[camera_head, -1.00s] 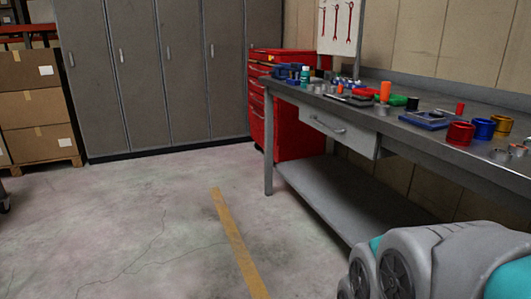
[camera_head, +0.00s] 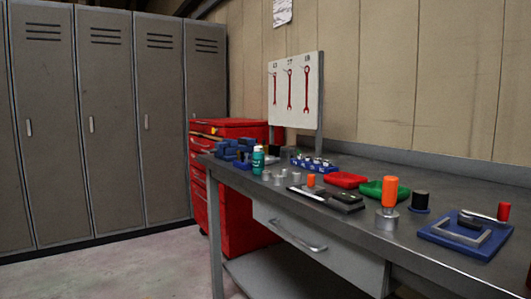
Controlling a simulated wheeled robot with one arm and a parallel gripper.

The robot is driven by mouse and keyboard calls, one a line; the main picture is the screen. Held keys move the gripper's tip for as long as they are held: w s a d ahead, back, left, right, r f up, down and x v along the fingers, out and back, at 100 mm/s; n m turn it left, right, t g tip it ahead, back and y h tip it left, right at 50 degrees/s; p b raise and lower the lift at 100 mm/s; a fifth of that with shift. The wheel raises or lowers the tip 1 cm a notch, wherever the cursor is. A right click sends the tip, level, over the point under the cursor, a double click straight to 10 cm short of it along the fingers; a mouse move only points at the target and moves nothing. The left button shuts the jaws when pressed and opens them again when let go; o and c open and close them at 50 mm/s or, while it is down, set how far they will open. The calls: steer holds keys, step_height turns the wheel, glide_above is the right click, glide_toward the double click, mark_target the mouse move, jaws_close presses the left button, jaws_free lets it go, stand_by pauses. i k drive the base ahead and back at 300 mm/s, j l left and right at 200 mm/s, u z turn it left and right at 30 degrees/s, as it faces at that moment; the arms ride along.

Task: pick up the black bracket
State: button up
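I cannot single out the black bracket for certain. On the grey workbench (camera_head: 375,222), a small dark piece (camera_head: 469,222) lies on a blue tray (camera_head: 450,246) at the right, beside a grey square frame and a red-handled part. A black cylinder (camera_head: 420,200) on a blue base stands just left of that tray. A dark flat tray (camera_head: 345,203) with small items lies nearer the middle of the bench. My gripper is not in view.
An orange-topped part (camera_head: 389,193) stands near the bench's front edge, with green (camera_head: 383,190) and red (camera_head: 346,180) trays behind. Blue parts and a teal bottle (camera_head: 258,160) crowd the far end. A red tool cabinet (camera_head: 240,225) and grey lockers (camera_head: 110,120) stand beyond.

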mark_target(271, 147)
steer(key=i+j, duration=0.75)
steer(key=i, duration=0.2)
steer(key=i+j+z, duration=0.1)
steer(key=i+j, duration=0.65)
steer(key=i, duration=0.2)
